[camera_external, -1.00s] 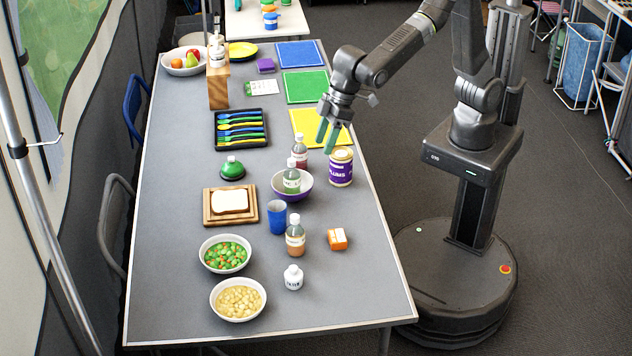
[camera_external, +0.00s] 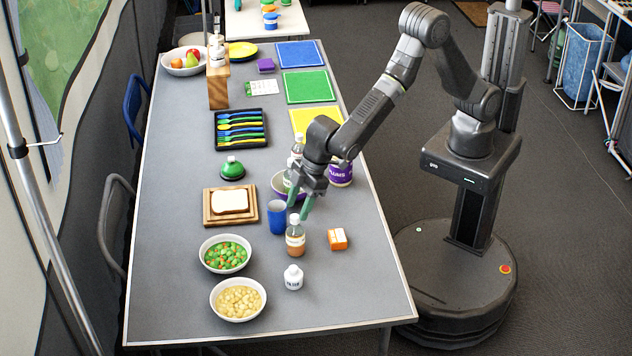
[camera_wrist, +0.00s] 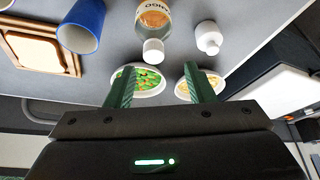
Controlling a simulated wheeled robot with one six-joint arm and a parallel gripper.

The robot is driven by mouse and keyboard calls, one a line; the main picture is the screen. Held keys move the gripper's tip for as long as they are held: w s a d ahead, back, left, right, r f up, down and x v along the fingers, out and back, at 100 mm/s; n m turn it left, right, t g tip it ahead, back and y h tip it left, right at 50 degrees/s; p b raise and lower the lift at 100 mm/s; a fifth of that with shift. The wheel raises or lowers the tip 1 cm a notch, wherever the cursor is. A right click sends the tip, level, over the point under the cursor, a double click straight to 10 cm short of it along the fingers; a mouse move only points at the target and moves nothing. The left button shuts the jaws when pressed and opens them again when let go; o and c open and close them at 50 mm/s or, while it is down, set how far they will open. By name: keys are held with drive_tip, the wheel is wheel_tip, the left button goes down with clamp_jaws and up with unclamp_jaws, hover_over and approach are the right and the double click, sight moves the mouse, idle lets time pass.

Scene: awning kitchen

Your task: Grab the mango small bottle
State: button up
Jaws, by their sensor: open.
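The mango small bottle (camera_external: 295,240) stands upright on the table, with a white cap, a pale label and orange contents. In the wrist view the bottle (camera_wrist: 154,18) is at the top centre, its white cap toward me and its label cut off by the frame edge. My gripper (camera_external: 299,208) is open, its green fingers pointing down just above and behind the bottle. In the wrist view the fingers of my gripper (camera_wrist: 159,68) are apart with nothing between them, and the cap lies just beyond the tips, roughly centred between them.
A blue cup (camera_external: 277,217) stands close left of the bottle. An orange box (camera_external: 338,239) is to its right and a small white bottle (camera_external: 293,278) in front. Bowls of vegetables (camera_external: 225,237) and pale food (camera_external: 238,316) are left.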

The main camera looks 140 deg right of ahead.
sight(296, 215)
drive_tip(key=f, duration=0.2)
drive_tip(key=d+f+p, duration=0.1)
drive_tip(key=f, duration=0.1)
drive_tip(key=shift+w, duration=0.2)
drive_tip(key=shift+w+f, duration=0.25)
drive_tip(key=shift+f, duration=0.3)
drive_tip(key=shift+s, duration=0.1)
clamp_jaws()
